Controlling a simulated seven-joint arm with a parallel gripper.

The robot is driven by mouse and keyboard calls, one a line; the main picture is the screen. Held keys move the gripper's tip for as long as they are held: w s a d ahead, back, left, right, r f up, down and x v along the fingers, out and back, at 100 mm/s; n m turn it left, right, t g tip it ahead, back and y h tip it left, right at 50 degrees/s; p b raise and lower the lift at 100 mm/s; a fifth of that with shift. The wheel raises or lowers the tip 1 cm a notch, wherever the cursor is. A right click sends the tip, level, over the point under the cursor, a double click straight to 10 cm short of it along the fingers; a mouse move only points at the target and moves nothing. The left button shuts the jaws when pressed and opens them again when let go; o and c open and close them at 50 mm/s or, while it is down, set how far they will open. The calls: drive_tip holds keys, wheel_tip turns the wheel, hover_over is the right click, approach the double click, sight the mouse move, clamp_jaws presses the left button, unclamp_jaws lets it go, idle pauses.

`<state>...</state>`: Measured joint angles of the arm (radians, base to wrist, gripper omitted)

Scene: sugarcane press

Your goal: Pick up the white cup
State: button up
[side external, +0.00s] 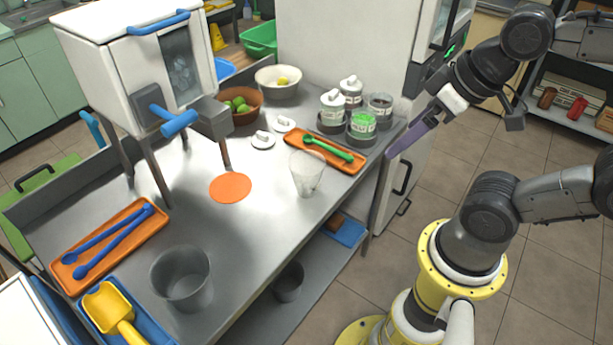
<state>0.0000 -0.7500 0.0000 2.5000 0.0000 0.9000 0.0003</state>
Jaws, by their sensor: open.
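A whitish, see-through cup (306,176) stands upright on the steel table, right of the orange round mat and in front of the orange tray with the green spoon. My gripper (408,142) is at the right, past the table's right edge, with a long purple finger pointing down and left. It is open and apart from the cup, with nothing seen in it. Only one finger shows clearly; the other is hidden or hard to make out.
The press (165,75) stands at the back left. A grey metal pot (182,278) stands at the front left. The steel table (255,235) is clear left and in front of the cup.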

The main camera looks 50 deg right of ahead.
drive_tip(key=shift+w, duration=0.1)
drive_tip(key=w+d+r+m+t+h, duration=0.2)
drive_tip(key=w+d+r+t, duration=0.15)
drive_tip(key=w, duration=0.25)
drive_tip(key=n+g+y, duration=0.3)
drive_tip(key=n, duration=0.1)
hover_over(307, 180)
drive_tip(key=s+d, duration=0.5)
wheel_tip(307, 180, down, 17)
drive_tip(key=shift+w+a+x, duration=0.1)
drive_tip(key=shift+a+x, duration=0.05)
drive_tip(key=shift+x, duration=3.35)
drive_tip(key=shift+w+a+x, duration=0.1)
drive_tip(key=shift+a+x, duration=0.05)
drive_tip(key=shift+x, duration=3.35)
drive_tip(key=shift+r, duration=0.15)
drive_tip(key=c, duration=1)
